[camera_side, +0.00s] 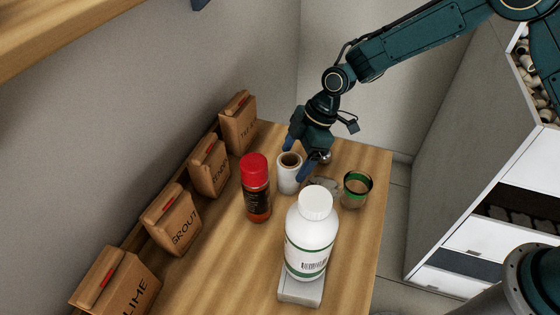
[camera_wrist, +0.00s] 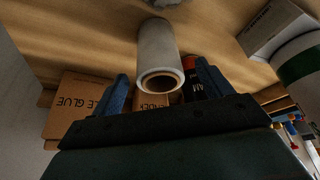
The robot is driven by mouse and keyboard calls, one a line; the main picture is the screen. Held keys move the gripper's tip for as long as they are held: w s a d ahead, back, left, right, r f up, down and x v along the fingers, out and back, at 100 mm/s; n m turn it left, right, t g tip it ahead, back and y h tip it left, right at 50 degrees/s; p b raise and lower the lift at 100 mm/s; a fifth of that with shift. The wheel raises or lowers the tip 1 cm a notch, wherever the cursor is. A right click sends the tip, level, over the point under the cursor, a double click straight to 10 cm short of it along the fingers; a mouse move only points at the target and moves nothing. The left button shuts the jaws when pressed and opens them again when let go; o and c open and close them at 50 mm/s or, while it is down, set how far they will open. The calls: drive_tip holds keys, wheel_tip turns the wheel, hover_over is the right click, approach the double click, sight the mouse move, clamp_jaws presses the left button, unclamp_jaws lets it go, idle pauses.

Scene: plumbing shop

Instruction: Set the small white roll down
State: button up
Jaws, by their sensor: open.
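The small white roll (camera_side: 289,175) stands upright on the wooden bench, its brown core ring facing up. My gripper (camera_side: 299,162) is above and around the top of the roll, with its blue fingers spread on either side. In the wrist view the roll (camera_wrist: 157,45) lies between the open fingers of my gripper (camera_wrist: 163,75), and gaps show between it and both fingers. The roll's base is partly out of clear sight in the wrist view, but it appears to rest on the wood.
A red-capped bottle (camera_side: 256,188) stands close left of the roll. A large white bottle (camera_side: 311,235) stands on a pale block (camera_side: 300,290) in front. A green-rimmed glass (camera_side: 356,190) is to the right. Several brown bags, one marked GROUT (camera_side: 172,220), line the wall.

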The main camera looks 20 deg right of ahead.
sight(286, 172)
drive_tip(key=shift+a+f, duration=0.1)
drive_tip(key=shift+f, duration=0.2)
drive_tip(key=shift+x, duration=2.5)
drive_tip(key=c, duration=1.2)
drive_tip(key=shift+c, duration=0.2)
drive_tip(key=shift+r, duration=0.2)
wheel_tip(286, 172, up, 20)
drive_tip(key=shift+f, duration=0.15)
